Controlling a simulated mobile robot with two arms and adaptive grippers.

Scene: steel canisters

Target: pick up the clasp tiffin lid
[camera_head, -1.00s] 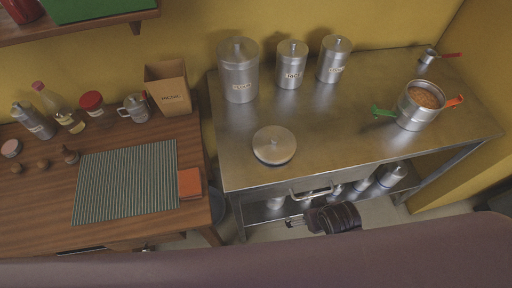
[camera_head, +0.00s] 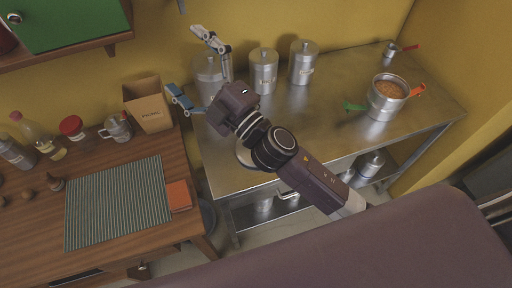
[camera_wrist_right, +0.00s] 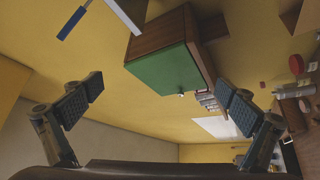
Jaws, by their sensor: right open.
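The round steel lid (camera_head: 244,157) lies flat on the steel table, mostly hidden behind my right arm; only part of its rim shows. The steel pot (camera_head: 381,105) with green and orange clasps stands upright at the right of the table, uncovered and full of orange-brown food. My right gripper (camera_head: 184,60) is open and empty, its fingers spread near the leftmost canister, above and left of the lid. In the right wrist view the gripper (camera_wrist_right: 163,98) has wide-apart fingers with nothing between them; the lid is not seen there. My left gripper is not in view.
Lidded canisters (camera_head: 263,72) stand along the back of the steel table (camera_head: 325,125). A small red-handled pan (camera_head: 392,50) is at the far right. A wooden counter (camera_head: 50,215) with a box (camera_head: 150,105) and striped mat (camera_head: 118,203) is left. The table's middle is clear.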

